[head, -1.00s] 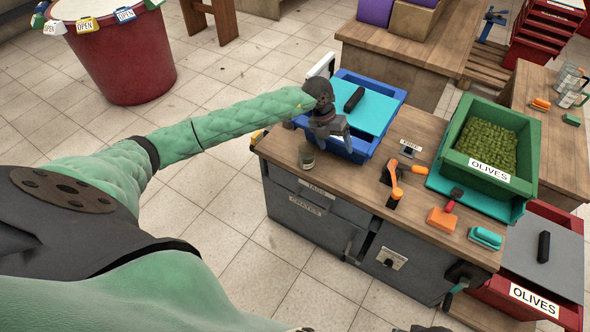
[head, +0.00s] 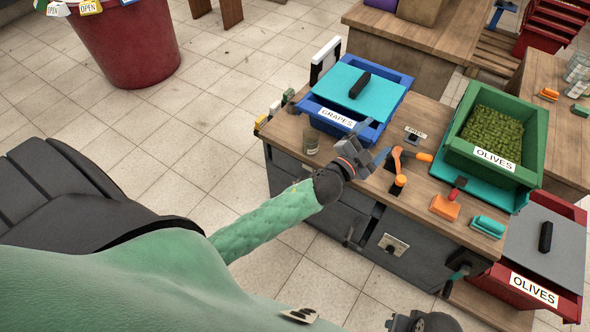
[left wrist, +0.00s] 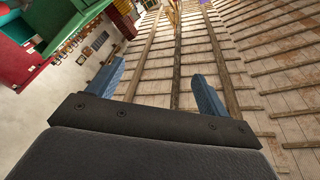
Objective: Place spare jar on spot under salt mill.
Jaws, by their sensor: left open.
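A small glass jar (head: 311,141) stands upright on the wooden counter (head: 291,137), near its left end and in front of the blue crate. My left gripper (head: 372,141) is open and empty, to the right of the jar, over the counter in front of the crate. Its two blue fingers also show apart in the left wrist view (left wrist: 155,88), with nothing between them. I cannot pick out a salt mill or a spot under it. Part of what looks like my right gripper (head: 403,323) shows at the bottom edge; its fingers are not clear.
The blue GRAPES crate (head: 335,116) has a turquoise lid with a black handle. Orange-handled tools (head: 397,160) and a FREE label (head: 416,132) lie right of my left gripper. A green OLIVES crate (head: 456,156) stands farther right; a red OLIVES crate (head: 515,287) is lower.

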